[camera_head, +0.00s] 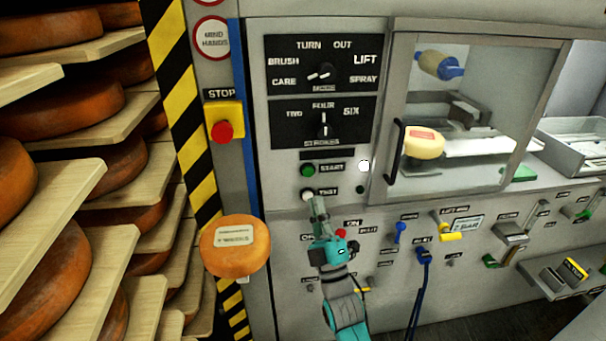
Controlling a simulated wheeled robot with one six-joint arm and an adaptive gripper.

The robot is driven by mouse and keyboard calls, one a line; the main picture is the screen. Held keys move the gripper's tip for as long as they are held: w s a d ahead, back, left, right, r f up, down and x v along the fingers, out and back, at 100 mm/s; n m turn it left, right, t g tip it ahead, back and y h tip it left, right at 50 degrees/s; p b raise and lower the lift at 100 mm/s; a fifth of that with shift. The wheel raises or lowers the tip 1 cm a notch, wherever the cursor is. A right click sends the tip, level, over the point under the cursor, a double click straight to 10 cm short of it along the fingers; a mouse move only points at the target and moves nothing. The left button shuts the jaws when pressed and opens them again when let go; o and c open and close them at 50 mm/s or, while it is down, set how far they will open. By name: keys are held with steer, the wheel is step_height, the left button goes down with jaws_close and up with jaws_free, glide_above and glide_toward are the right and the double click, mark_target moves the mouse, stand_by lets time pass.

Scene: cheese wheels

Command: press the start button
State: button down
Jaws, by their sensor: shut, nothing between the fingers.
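The green start button (308,170) is on the grey machine panel, left of the label START. Just below it is a pale button (307,195) labelled TEST. My gripper (316,203) is shut and empty, pointing up at the panel. In the picture its tip is just below and right of the TEST button and below the start button. I cannot tell whether the tip touches the panel.
A red stop button (223,131) on a yellow box is at the left. Above are the mode knob (324,70) and strokes knob (324,128). A door handle (394,152) stands out at the right. An orange cheese wheel (235,257) is left of my arm, near shelves of cheese.

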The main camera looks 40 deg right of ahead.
mark_target(308, 172)
steer(key=shift+w+d, duration=0.85)
steer(key=shift+w, duration=0.35)
steer(key=shift+w+d, duration=0.8)
steer(key=shift+w, duration=0.45)
steer(key=shift+w+d, duration=0.85)
steer(key=shift+w, duration=0.35)
steer(key=shift+w+d, duration=0.1)
steer(key=shift+w+d, duration=0.15)
steer(key=shift+w, duration=0.05)
